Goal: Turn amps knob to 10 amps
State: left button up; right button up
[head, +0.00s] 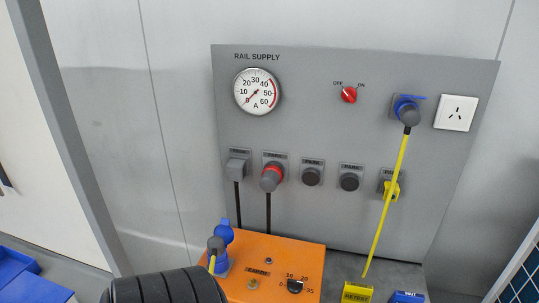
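The amps knob (295,286) is a small black knob on the top of an orange box (237,262) at the bottom middle. A printed scale with 0, 10, 20 and 35 runs around it. The knob is too small to tell where it points. No gripper fingers show in the head view, and nothing is seen touching the knob. A black ribbed part (165,288) at the bottom left overlaps the box's left side; I cannot tell whether it is mine.
A grey rail supply panel (320,120) with a round gauge (257,92) and red switch (349,95) stands behind the box. A yellow cable (390,195) hangs from a blue socket. Blue plug fittings (225,232) rise at the box's left. Yellow (357,293) and blue blocks lie right.

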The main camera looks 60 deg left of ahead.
aim_at(294, 286)
jog(key=u, duration=1.9)
